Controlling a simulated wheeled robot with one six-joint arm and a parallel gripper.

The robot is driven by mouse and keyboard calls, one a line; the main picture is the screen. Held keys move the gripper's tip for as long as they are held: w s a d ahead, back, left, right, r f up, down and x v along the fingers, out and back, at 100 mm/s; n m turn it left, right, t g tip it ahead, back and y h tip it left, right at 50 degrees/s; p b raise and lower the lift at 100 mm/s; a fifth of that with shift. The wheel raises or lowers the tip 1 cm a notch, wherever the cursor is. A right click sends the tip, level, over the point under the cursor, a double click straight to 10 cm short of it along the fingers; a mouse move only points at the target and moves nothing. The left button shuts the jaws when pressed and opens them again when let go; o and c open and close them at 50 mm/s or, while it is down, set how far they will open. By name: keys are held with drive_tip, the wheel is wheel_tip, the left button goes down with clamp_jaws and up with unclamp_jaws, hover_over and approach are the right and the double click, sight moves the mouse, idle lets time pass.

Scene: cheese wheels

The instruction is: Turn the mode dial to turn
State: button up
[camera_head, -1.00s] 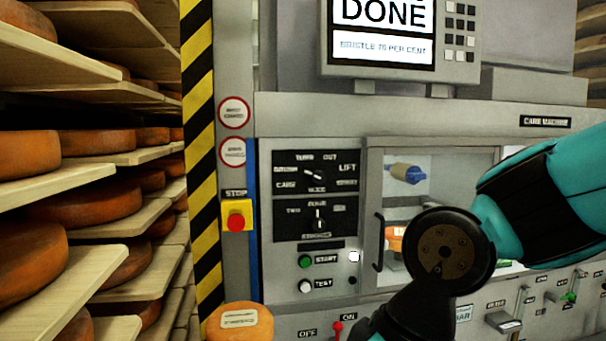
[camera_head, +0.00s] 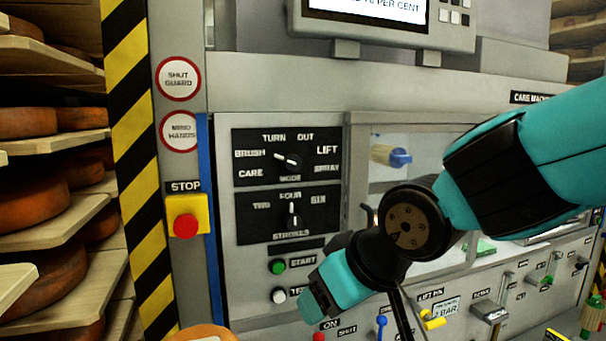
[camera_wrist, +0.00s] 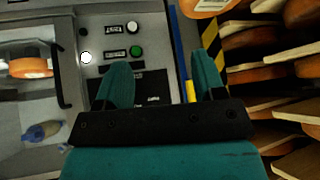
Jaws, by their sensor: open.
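The mode dial (camera_head: 288,160) is a dark knob on the upper black panel of the machine front. Its white mark points left, towards the brush label (camera_head: 249,154). The turn label (camera_head: 273,138) stands above and left of the knob. In the wrist view, which is upside down, my gripper (camera_wrist: 162,72) is open and empty, its two teal fingers spread before the control panel. The mode dial cannot be made out there. In the head view the end of my arm is below and right of the dial, apart from it.
The strokes dial (camera_head: 292,214) sits just below, pointing up at four. Below are the green start button (camera_head: 278,267) and white test button (camera_head: 278,296). A red stop button (camera_head: 186,226) is at left. Shelves of cheese wheels (camera_head: 30,192) stand far left; a windowed guard (camera_head: 420,150) is right.

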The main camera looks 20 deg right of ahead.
drive_tip(key=w+d+r+m+t+h+b, duration=0.1)
drive_tip(key=w+d+r+t+h+b, duration=0.1)
drive_tip(key=w+r+t, duration=0.5)
drive_tip(key=t+h, duration=0.1)
drive_tip(key=t, duration=0.3)
approach(295, 165)
drive_tip(key=shift+m, duration=0.3)
drive_tip(key=w+p, duration=0.6)
drive_tip(key=w, duration=0.3)
drive_tip(key=shift+w+r, duration=0.1)
drive_tip(key=shift+w, duration=0.2)
drive_tip(key=shift+w+p, duration=0.3)
drive_tip(key=shift+w, duration=0.1)
drive_tip(key=c, duration=0.9)
